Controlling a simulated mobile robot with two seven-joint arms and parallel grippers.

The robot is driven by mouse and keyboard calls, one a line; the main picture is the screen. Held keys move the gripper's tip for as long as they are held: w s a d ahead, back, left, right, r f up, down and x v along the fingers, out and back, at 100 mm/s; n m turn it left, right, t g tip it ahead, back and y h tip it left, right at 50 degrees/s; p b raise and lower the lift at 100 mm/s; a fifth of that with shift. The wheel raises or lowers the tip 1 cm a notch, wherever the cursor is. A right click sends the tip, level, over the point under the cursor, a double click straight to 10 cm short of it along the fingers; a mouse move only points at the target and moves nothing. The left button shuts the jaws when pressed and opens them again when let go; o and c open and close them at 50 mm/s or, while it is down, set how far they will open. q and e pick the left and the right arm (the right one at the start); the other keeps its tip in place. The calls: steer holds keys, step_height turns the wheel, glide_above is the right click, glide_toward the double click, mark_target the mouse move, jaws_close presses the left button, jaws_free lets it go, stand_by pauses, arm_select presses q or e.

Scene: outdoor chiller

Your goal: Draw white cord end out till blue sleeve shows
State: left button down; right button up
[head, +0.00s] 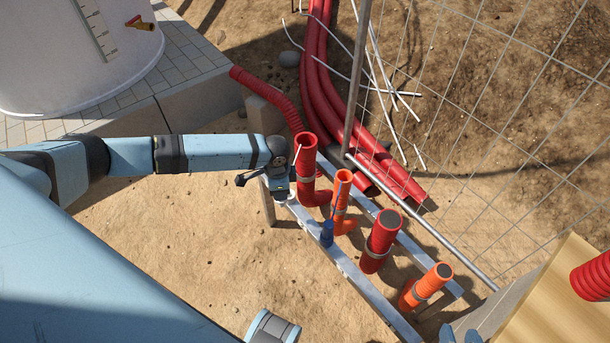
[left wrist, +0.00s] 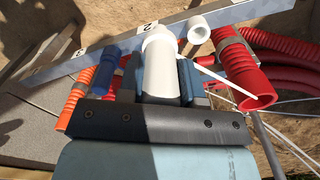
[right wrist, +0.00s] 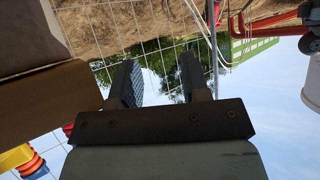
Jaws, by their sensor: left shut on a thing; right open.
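A white cord (head: 296,155) sticks out of the mouth of an upright red pipe (head: 306,165). In the left wrist view the cord (left wrist: 225,82) runs from beside the right finger into the red pipe's mouth (left wrist: 256,102). My left gripper (head: 281,197) is beside that pipe, shut on a white tube-shaped piece (left wrist: 160,62). Whether the cord joins this piece is hidden. A blue sleeve (head: 327,233) hangs by the orange pipe (head: 341,190), on a blue cord; it also shows in the left wrist view (left wrist: 104,68). My right gripper (right wrist: 157,85) is open and empty, apart from the pipes.
A capped red pipe (head: 380,242) and a capped orange pipe (head: 426,286) stand farther along the metal rails (head: 350,268). A wire mesh fence (head: 480,130) rises behind. A wooden box (head: 560,305) is at lower right.

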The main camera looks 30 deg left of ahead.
arm_select(q)
steer(key=shift+s+d+r+p, duration=0.15)
steer(key=shift+s+r+p, duration=0.25)
steer(key=shift+r, duration=0.05)
steer(key=s+d+r+p, duration=0.1)
steer(key=s+r+p, duration=0.1)
steer(key=s+p, duration=0.3)
steer(key=shift+d+r+p, duration=0.2)
steer(key=shift+d+p, duration=0.2)
steer(key=shift+p, duration=0.3)
arm_select(e)
steer(key=shift+s+d+r+m+g+h, duration=0.15)
steer(key=shift+s+d+r+g, duration=0.1)
steer(key=shift+r, duration=0.35)
steer(key=shift+s+d+r+m+g+h, duration=0.1)
steer(key=shift+d+r+m+g+h, duration=0.1)
steer(key=shift+r, duration=0.35)
arm_select(q)
steer(key=shift+s, duration=0.1)
arm_select(e)
steer(key=shift+f, duration=0.1)
steer(key=shift+w+a+r, duration=0.15)
steer(key=shift+w+r, duration=0.05)
steer(key=shift+r, duration=0.1)
